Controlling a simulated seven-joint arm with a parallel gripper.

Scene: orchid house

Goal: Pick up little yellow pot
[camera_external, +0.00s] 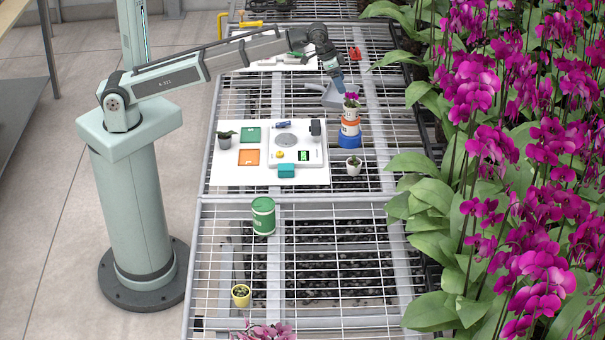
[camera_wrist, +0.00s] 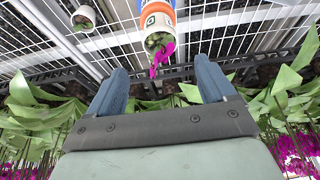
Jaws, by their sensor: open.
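The little yellow pot (camera_external: 241,295) holds a small green plant and stands on the wire bench at the front left in the external view. It does not show in the wrist view. My gripper (camera_external: 339,82) is far from it, at the back of the bench, above and just behind a stacked orange, white and blue pot column (camera_external: 350,128) topped by a magenta flower. In the wrist view my gripper (camera_wrist: 165,75) has its two blue fingers spread apart with nothing between them. The flower and the column show just beyond the fingertips.
A white board (camera_external: 230,176) with a dark pot, coloured squares and a scale lies mid-bench. A green can (camera_external: 263,216) stands between it and the yellow pot. A small white pot (camera_external: 353,166) also shows in the wrist view (camera_wrist: 84,19). Orchids (camera_external: 520,150) crowd the right side.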

